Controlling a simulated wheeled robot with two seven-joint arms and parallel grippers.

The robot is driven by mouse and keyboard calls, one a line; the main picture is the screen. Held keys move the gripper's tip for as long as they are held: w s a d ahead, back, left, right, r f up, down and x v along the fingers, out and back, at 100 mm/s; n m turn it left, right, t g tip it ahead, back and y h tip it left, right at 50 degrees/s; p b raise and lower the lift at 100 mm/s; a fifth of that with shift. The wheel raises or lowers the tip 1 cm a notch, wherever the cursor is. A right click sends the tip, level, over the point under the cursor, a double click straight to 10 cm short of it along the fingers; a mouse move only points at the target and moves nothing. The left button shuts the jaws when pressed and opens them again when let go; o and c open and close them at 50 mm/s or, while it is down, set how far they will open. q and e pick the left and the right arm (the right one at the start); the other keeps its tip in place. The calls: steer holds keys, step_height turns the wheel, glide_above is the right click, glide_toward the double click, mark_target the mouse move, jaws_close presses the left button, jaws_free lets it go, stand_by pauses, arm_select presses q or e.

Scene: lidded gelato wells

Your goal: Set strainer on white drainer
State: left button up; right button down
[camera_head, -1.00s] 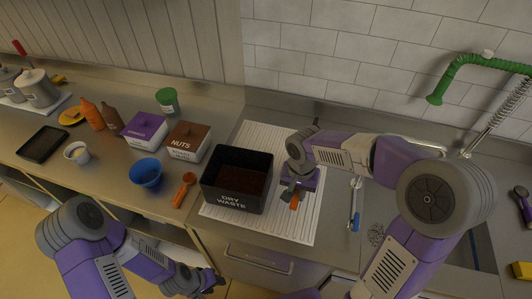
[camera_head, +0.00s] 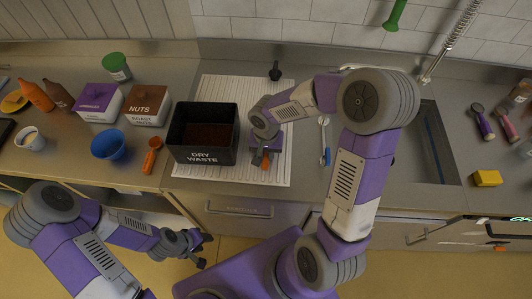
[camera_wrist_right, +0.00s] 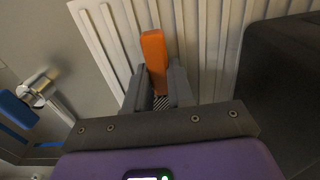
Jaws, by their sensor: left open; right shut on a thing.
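The white ribbed drainer (camera_head: 272,180) lies on the metal counter, and also fills the top of the right wrist view (camera_wrist_right: 205,20). My right gripper (camera_head: 263,158) is low over its right part, shut on an orange-handled tool that I take for the strainer (camera_head: 265,162). In the right wrist view the orange handle (camera_wrist_right: 155,60) rises between the two grey fingers (camera_wrist_right: 160,92), with a small striped or meshed patch below it. Whether the strainer touches the drainer is unclear. My left gripper (camera_head: 196,252) is open and empty, in front of the counter edge.
A black dry waste bin (camera_head: 205,157) stands on the drainer just left of my right gripper. A black object (camera_head: 274,72) is at the drainer's back edge. A blue-and-metal tool (camera_head: 325,145) lies to the right. The drainer's front right part looks free.

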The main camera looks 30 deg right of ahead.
steer(key=shift+f, duration=0.15)
steer(key=c, duration=1)
jaws_free()
steer(key=shift+r, duration=0.45)
step_height(320, 180, up, 12)
steer(key=shift+f+p, duration=0.25)
steer(key=shift+p, duration=0.85)
